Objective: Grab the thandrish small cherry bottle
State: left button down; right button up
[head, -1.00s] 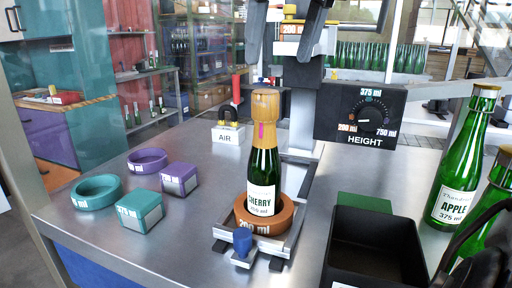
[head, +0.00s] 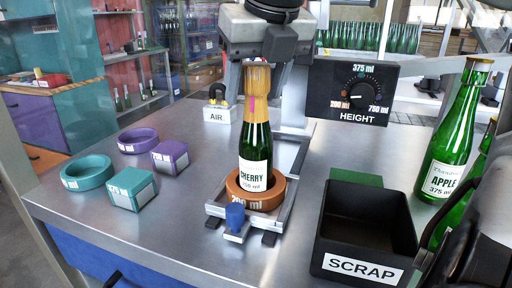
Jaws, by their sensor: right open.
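The small green cherry bottle (head: 254,150) stands upright in a brown ring (head: 269,197) marked 200 ml. Its white label reads CHERRY; the smaller print is hard to read. A tan, wood-coloured foil capsule with a pink strip covers its neck. My left gripper is not in view.
A black SCRAP bin (head: 364,234) stands right of the bottle, with an APPLE bottle (head: 450,140) and another green bottle beyond it. A HEIGHT dial box (head: 352,92) is behind. Teal and purple rings and blocks lie left on the bare metal table (head: 120,225).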

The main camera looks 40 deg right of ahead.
grip_shut()
jog(key=shift+r, duration=0.15)
